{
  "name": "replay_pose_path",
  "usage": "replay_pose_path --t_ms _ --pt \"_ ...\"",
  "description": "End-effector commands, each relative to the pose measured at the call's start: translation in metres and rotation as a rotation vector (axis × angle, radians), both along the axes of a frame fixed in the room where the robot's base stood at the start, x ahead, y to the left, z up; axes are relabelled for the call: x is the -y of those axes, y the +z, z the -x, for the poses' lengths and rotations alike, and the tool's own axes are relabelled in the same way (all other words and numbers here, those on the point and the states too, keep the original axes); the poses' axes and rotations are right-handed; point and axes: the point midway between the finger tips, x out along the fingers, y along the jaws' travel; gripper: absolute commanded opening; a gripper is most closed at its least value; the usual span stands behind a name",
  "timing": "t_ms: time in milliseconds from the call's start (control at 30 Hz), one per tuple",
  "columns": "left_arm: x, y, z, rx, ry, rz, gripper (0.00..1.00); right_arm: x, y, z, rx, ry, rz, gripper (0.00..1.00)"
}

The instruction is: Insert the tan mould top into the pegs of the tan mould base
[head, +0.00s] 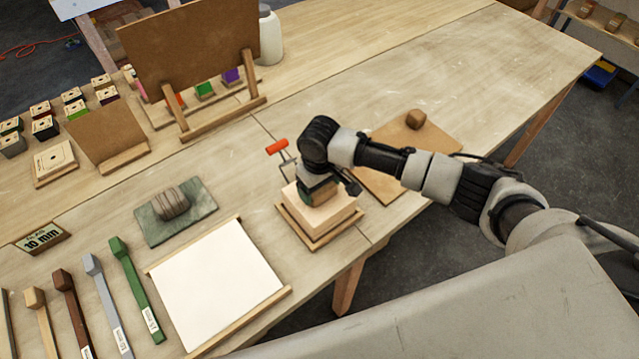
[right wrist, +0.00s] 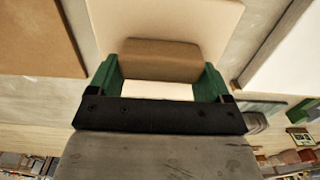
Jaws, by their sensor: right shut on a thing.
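My right gripper (head: 320,193) is shut on a brown handle, with its jaws pointing down over a cream-tan block. In the right wrist view the brown handle (right wrist: 160,60) sits between the green fingers of the gripper (right wrist: 160,84). A cream-tan surface (right wrist: 205,20) spreads around it. In the head view the tan block (head: 335,215) is squarish and sits over a brown wooden base board (head: 318,240). I cannot tell where the mould top ends and the base begins, or whether they touch. No pegs show. My left gripper is not in view.
A red-handled tool (head: 277,147) stands just behind the block. A tan board (head: 385,180) with a brown knob lies to the right. A white sheet in a wooden frame (head: 218,287) and a green slab (head: 150,230) with a striped lump lie to the left. The table's far right is clear.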

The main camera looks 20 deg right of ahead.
Motion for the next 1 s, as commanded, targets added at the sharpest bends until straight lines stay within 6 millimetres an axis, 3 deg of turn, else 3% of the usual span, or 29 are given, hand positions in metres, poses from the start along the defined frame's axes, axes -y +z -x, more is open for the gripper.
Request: replay_pose_path --t_ms 433,467,500,567,833,1000 --pt "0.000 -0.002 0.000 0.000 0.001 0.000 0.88 0.000 -0.004 -0.001 0.002 0.000 -0.002 0.06" --pt "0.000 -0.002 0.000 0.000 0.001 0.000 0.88 0.000 -0.004 -0.001 0.002 0.000 -0.002 0.84" --pt "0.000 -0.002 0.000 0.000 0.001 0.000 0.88 0.000 -0.005 -0.001 0.002 0.000 -0.002 0.90" --pt "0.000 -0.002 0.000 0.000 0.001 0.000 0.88 0.000 -0.005 -0.001 0.002 0.000 -0.002 0.99" --pt "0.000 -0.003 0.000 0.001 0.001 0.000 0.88 0.000 -0.005 0.000 -0.001 0.000 0.000 1.00" --pt "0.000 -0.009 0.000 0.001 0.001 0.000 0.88 0.000 0.015 -0.001 0.003 0.001 -0.002 1.00"
